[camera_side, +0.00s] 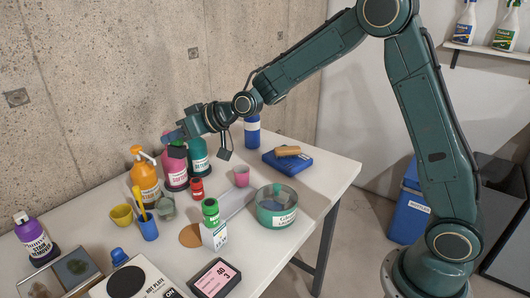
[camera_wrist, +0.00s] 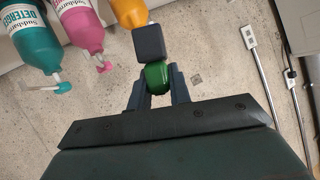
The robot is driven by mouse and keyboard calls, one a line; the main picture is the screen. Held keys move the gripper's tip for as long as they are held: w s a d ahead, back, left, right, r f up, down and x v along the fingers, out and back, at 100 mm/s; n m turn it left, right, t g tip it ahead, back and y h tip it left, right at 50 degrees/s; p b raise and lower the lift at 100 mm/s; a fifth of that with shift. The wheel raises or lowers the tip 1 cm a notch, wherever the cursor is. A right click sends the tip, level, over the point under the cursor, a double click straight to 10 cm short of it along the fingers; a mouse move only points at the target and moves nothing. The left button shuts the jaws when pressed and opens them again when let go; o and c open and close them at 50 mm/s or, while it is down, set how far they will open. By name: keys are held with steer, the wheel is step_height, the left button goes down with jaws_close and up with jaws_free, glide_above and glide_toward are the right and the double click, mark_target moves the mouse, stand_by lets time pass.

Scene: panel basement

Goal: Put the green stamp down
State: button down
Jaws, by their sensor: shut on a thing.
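The green stamp is in my gripper (camera_wrist: 156,84), with its green handle (camera_wrist: 156,77) between the two fingers and its dark block (camera_wrist: 149,42) beyond the fingertips. In the side view my gripper (camera_side: 180,132) is above the back of the table, by the wall. The stamp's dark block (camera_side: 177,152) shows below the fingers, in front of the pink bottle (camera_side: 174,172) from this camera. The stamp is raised clear of the white tabletop (camera_side: 75,229). The fingers cover part of its handle.
An orange pump bottle (camera_side: 145,178) and teal detergent bottle (camera_side: 198,158) stand close to the gripper. Small cups, a red-capped bottle (camera_side: 197,190) and a round green container (camera_side: 277,208) crowd the middle. The right table end beyond the blue case (camera_side: 288,163) has bare room.

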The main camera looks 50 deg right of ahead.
steer(key=w+d+n+h, duration=0.1)
steer(key=w+d, duration=0.4)
steer(key=d, duration=0.7)
steer(key=w+d+n, duration=0.1)
steer(key=w+d, duration=0.3)
steer(key=d, duration=0.9)
step_height(320, 180, down, 16)
steer(key=shift+w+r, duration=0.1)
steer(key=shift+r, duration=0.15)
steer(key=shift+f, duration=2.15)
steer(key=shift+a+f, duration=0.1)
steer(key=shift+f, duration=0.05)
steer(key=c, duration=1.3)
jaws_free()
